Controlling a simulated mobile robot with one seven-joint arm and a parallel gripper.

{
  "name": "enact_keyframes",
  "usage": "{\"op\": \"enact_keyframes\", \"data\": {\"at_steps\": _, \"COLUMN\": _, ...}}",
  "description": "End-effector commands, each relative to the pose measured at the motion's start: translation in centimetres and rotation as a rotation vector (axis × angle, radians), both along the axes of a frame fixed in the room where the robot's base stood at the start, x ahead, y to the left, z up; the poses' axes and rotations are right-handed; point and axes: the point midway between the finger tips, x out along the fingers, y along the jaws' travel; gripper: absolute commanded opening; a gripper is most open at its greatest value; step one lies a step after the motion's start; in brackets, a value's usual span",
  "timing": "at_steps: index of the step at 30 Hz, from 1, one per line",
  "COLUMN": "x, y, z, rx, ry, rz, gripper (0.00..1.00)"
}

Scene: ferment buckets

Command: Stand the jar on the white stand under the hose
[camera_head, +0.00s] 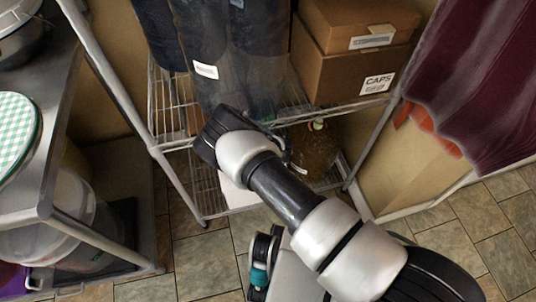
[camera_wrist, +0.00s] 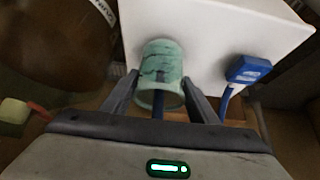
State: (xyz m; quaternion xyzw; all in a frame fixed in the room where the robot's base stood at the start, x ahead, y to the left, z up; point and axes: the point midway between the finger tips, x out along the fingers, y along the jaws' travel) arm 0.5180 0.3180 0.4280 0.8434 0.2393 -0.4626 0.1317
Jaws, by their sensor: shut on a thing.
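My gripper (camera_wrist: 158,97) is shut on the jar (camera_wrist: 161,62), a small pale green cylinder with dark streaks. In the wrist view the jar shows in front of the white stand (camera_wrist: 204,36), whose flat surface spreads behind it. I cannot tell whether the jar touches the stand. In the head view, my arm hides the jar and gripper tips; part of the white stand (camera_head: 236,194) shows on the low shelf. A blue piece (camera_wrist: 248,69) with a narrow blue strip lies right of the jar; I cannot tell whether it belongs to the hose.
A large amber bottle (camera_head: 313,150) stands on the low shelf, right of my wrist. A metal table (camera_head: 50,130) stands at left.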

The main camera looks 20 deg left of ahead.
Motion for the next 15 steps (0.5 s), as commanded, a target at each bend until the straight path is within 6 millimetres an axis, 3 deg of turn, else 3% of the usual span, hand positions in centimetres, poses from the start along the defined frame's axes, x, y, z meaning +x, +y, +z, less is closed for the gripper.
{"op": "enact_keyframes", "data": {"at_steps": 13, "x": 0.17, "y": 0.10, "z": -0.93, "rx": 0.004, "ry": -0.002, "rz": -0.001, "gripper": 0.19}}
{"op": "enact_keyframes", "data": {"at_steps": 14, "x": 0.12, "y": 0.08, "z": -0.95, "rx": 0.003, "ry": -0.002, "rz": 0.000, "gripper": 0.56}}
{"op": "enact_keyframes", "data": {"at_steps": 15, "x": 0.10, "y": 0.09, "z": -0.84, "rx": 0.002, "ry": -0.002, "rz": 0.001, "gripper": 0.62}}
